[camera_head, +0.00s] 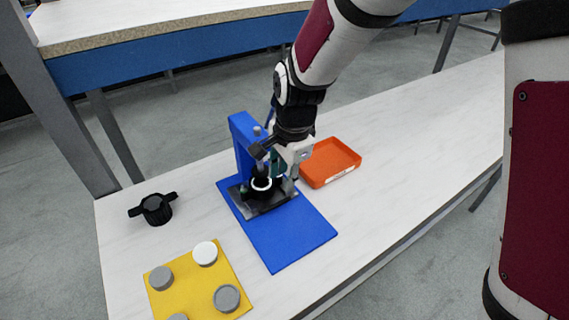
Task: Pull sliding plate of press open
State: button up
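The blue press (242,132) stands on the white table, with a flat blue base (290,235) reaching toward the front. Its grey metal sliding plate (265,207) lies low at the front of the upright, with a dark round part with a pale ring (262,184) above it. My gripper (275,178) points down at the press, right over the plate area. The fingers are small and partly hidden among the press parts, so I cannot tell whether they are open or touching the plate.
An orange tray (330,163) sits right of the press, close to my gripper. A black two-handled part (154,208) lies on the left. A yellow mat (190,262) with several round grey and white pucks lies at front left. The table (420,150) is clear on the right.

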aim_at(279, 203)
jog(key=f, duration=0.3)
jog(key=w+f+b, duration=0.1)
jog(key=f, duration=0.3)
jog(key=a+f+b, duration=0.1)
jog(key=f, duration=0.2)
jog(key=shift+w+f, duration=0.25)
jog(key=shift+w, duration=0.15)
jog(key=shift+c, duration=0.2)
grip_shut()
